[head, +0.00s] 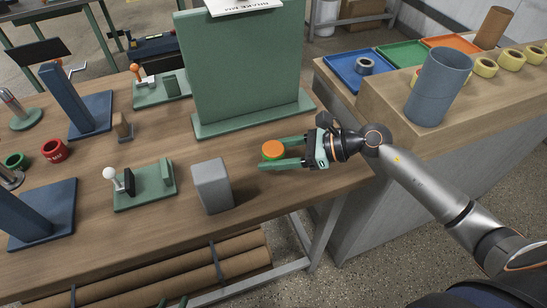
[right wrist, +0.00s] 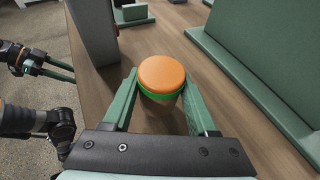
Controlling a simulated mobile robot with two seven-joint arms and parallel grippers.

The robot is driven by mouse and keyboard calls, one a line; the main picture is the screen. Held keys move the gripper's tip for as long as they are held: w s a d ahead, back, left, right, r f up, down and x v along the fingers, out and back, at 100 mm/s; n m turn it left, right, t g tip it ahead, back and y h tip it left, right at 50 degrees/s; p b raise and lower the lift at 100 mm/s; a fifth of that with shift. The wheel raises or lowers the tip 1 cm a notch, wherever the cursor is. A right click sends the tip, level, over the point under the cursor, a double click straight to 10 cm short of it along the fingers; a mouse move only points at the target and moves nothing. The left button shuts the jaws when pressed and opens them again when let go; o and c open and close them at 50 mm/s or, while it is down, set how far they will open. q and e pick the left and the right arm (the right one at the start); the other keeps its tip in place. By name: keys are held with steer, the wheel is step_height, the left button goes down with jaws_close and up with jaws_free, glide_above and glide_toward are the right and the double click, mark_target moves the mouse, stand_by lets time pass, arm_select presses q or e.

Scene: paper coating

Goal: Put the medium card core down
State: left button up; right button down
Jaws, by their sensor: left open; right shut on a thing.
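My right gripper (head: 283,158) is shut on a short round piece with an orange top (head: 273,149), which I take to be the medium card core. In the right wrist view the piece (right wrist: 162,75) shows a green band under its orange top and sits upright between the green fingers (right wrist: 163,100). It is over the wooden table (head: 240,140); I cannot tell whether it touches the surface. My left gripper (head: 173,302) shows only its green fingertips at the bottom of the head view. It is open and also appears at the left of the right wrist view (right wrist: 73,76).
A grey block (head: 212,186) stands left of my right gripper, and a tall green panel (head: 245,70) stands behind it. Green fixtures (head: 145,186) and blue stands (head: 70,100) fill the left. A blue-grey cylinder (head: 438,88) stands on the right counter. Bare table surrounds the held piece.

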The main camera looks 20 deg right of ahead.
arm_select(q)
steer(key=shift+w+r, duration=0.1)
arm_select(e)
steer(key=shift+f, duration=0.75)
steer(key=shift+f, duration=0.2)
arm_select(q)
steer(key=shift+d, duration=0.1)
arm_select(e)
steer(key=shift+c, duration=1)
jaws_free()
steer(key=shift+r, duration=0.1)
steer(key=shift+r, duration=0.1)
steer(key=b+v, duration=0.1)
steer(key=v, duration=1)
steer(key=shift+s+b, duration=0.1)
steer(key=shift+b, duration=0.3)
arm_select(q)
steer(key=shift+w+d+f, duration=0.35)
steer(key=shift+d+f, duration=0.1)
steer(key=shift+d, duration=0.05)
arm_select(e)
steer(key=shift+s+d+r, duration=0.15)
steer(key=shift+s+d, duration=0.05)
steer(key=shift+d, duration=0.25)
arm_select(q)
steer(key=shift+a, duration=0.1)
